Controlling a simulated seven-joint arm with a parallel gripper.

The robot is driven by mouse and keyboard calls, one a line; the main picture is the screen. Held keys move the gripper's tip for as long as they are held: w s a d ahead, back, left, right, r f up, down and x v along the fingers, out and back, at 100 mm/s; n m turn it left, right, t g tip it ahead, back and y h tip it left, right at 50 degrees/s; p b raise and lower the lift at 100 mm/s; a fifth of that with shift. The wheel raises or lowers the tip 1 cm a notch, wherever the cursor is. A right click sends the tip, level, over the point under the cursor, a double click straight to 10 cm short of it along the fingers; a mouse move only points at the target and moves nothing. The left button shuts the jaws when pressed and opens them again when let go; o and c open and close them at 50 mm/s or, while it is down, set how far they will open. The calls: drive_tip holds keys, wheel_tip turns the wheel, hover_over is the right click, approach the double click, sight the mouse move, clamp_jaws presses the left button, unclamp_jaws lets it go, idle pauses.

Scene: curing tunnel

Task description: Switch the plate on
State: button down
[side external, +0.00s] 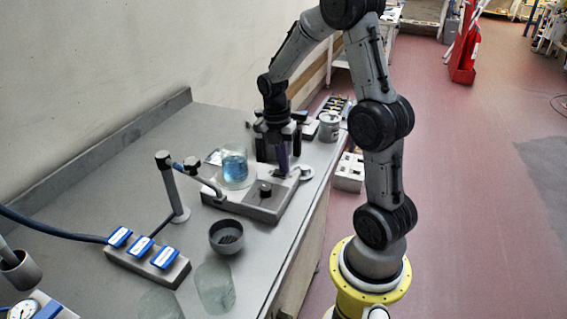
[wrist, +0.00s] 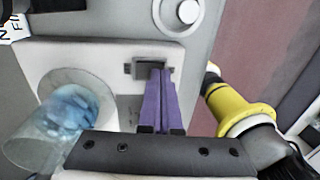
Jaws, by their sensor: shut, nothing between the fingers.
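The plate (side external: 240,208) is a low grey unit on the bench with a dark knob (side external: 265,189) on its top. It also shows as a pale block in the wrist view (wrist: 45,55). A glass beaker of blue liquid (side external: 235,168) stands at its far left side; it also shows in the wrist view (wrist: 70,115). A small dark switch (wrist: 131,69) sits on the plate's face. My gripper (side external: 284,174) is shut and empty, pointing down. Its purple fingertips (wrist: 158,72) are at the switch and cover part of it; I cannot tell whether they touch.
A dark bowl (side external: 226,237), clear glass vessels (side external: 214,288) and a box with blue switches (side external: 146,262) stand nearer on the bench. A stand (side external: 172,185) with a side arm is left of the plate. A round metal dish (wrist: 178,12) lies beyond the switch.

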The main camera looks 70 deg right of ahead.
sight(273, 173)
drive_tip(key=shift+s+f, duration=0.15)
drive_tip(key=shift+f, duration=0.05)
idle(0.4)
drive_tip(key=shift+w+r, duration=0.2)
drive_tip(key=shift+w, duration=0.65)
wheel_tip(273, 173, up, 14)
drive_tip(key=w, duration=0.1)
drive_tip(key=shift+w, duration=0.35)
drive_tip(key=shift+s, duration=0.75)
